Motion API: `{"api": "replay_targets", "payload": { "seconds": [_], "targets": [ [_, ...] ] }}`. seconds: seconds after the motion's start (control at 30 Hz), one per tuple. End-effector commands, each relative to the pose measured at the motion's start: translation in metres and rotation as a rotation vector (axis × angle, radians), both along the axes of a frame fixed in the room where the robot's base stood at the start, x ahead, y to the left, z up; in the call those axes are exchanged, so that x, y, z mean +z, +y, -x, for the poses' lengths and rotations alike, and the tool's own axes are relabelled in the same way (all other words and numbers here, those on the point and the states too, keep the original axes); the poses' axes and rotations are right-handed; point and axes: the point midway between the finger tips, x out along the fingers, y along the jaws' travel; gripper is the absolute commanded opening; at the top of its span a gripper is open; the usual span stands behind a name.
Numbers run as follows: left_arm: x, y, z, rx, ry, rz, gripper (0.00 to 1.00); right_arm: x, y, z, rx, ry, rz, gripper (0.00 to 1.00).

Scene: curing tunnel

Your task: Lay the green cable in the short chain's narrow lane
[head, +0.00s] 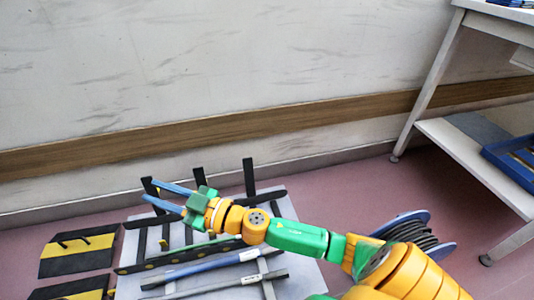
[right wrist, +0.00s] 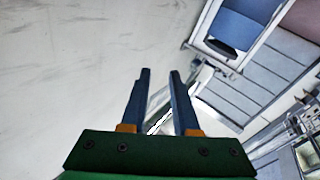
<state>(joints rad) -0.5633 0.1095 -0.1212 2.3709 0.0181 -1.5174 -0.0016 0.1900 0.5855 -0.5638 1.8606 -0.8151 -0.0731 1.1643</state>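A light grey board (head: 305,275) lies low in front of me with black rails and upright black posts (head: 249,178) on it. The right wrist view shows the same open fingers (right wrist: 160,72). My left gripper is not in view.
A blue bar (head: 205,268) and a grey bar (head: 215,284), each with a white label, lie at the board's near side. A blue-flanged spool of dark cable (head: 415,236) is at right. Black-yellow plates (head: 78,252) lie left. A white table (head: 430,85) with a blue tray (head: 510,158) stands right.

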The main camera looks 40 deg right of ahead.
Motion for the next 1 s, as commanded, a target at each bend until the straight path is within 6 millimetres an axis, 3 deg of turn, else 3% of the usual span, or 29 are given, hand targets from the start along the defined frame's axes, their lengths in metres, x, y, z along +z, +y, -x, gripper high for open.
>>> {"api": "replay_targets", "payload": {
  "seconds": [0.07,0.1,0.17,0.23,0.33,0.4,0.5,1.0],
  "targets": [
    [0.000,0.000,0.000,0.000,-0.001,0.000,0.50,-0.032,-0.045,0.005,-0.314,0.165,-0.067,0.29],
    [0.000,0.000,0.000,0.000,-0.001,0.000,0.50,-0.064,-0.069,0.019,-0.459,0.312,-0.051,0.29],
    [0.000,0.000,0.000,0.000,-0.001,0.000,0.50,-0.117,-0.094,0.058,-0.601,0.574,0.012,0.29],
    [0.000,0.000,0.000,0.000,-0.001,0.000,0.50,-0.164,-0.104,0.112,-0.646,0.856,0.101,0.29],
    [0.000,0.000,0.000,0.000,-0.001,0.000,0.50,-0.200,-0.100,0.184,-0.593,1.156,0.207,0.29],
    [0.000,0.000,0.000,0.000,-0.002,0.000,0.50,-0.210,-0.094,0.217,-0.537,1.284,0.253,0.29],
    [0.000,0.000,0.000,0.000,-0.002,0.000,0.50,-0.215,-0.090,0.241,-0.487,1.367,0.286,0.29],
    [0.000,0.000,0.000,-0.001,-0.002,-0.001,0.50,-0.216,-0.089,0.244,-0.479,1.377,0.296,0.29]
  ]
}}
